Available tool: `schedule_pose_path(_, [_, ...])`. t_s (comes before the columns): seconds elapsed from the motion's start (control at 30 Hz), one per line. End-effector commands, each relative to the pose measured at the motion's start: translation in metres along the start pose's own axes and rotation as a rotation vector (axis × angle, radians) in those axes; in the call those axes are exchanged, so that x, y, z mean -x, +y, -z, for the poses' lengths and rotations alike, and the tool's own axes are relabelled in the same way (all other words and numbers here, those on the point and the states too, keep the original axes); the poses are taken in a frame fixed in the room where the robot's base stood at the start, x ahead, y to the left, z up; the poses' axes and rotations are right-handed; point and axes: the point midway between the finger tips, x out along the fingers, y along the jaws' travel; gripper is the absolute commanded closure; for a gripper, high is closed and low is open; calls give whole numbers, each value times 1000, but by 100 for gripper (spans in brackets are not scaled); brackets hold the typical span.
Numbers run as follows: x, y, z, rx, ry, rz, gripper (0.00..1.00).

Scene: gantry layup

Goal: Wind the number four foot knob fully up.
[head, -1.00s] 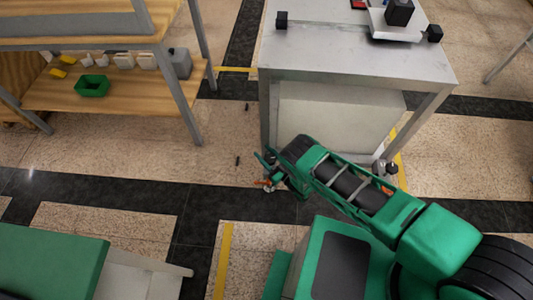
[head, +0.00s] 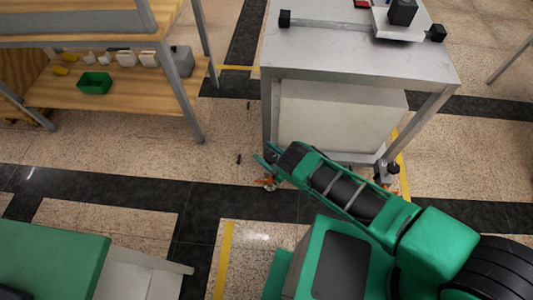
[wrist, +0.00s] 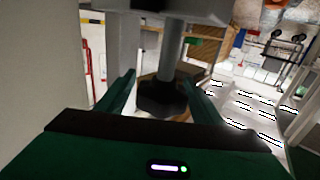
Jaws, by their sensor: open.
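A dark lobed foot knob (wrist: 163,98) sits on a grey stem under a table leg in the wrist view. It lies between the two green fingers of my gripper (wrist: 158,82), which are open on either side of it. I cannot tell whether either finger touches it. In the head view my gripper (head: 266,158) is low at the near left leg of the metal table (head: 355,62), and mostly hides that foot. No number shows on the knob. Another foot (head: 386,172) stands under the near right leg.
A white panel (head: 335,115) fills the space under the table, close beside my arm. A wooden shelf unit (head: 120,95) with a green bin (head: 94,83) stands at left. Small dark items lie on the floor near the gripper. Floor is open between shelf and table.

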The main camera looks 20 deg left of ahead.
Motion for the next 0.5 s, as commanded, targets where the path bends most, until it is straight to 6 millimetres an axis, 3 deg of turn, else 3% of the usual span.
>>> schedule_pose_path(0.17, [9, 0, -1, 0, -2, 0, 39])
schedule_pose_path(0.5, [70, 0, -2, 0, -4, -1, 39])
